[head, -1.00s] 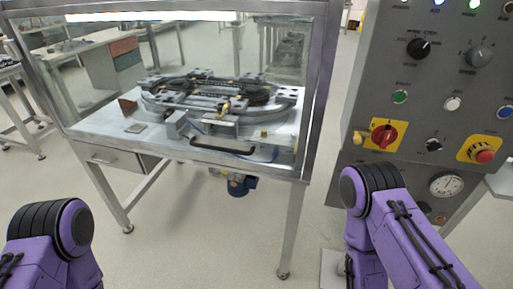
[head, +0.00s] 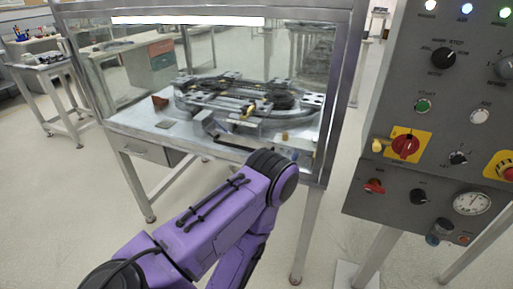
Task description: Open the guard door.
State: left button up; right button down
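The guard door (head: 130,80) is a clear panel in a grey metal frame on the front of the machine case. It looks closed. Its black bar handle (head: 232,145) sits low on the front, and my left arm covers its right end. My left arm reaches in from the lower left, with its bent joint in front of the case's lower right. My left gripper is hidden or out of the picture. My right arm and gripper are not in view.
The ring track (head: 245,97) stands inside the case. A grey control panel (head: 380,195) with knobs, lamps, a red rotary switch (head: 405,146) and a gauge stands at the right. Table legs stand below.

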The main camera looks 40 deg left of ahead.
aim_at(342, 17)
jog(key=k, duration=0.65)
jog(key=u, duration=0.7)
jog(key=i, duration=0.5)
jog(key=u, duration=0.05)
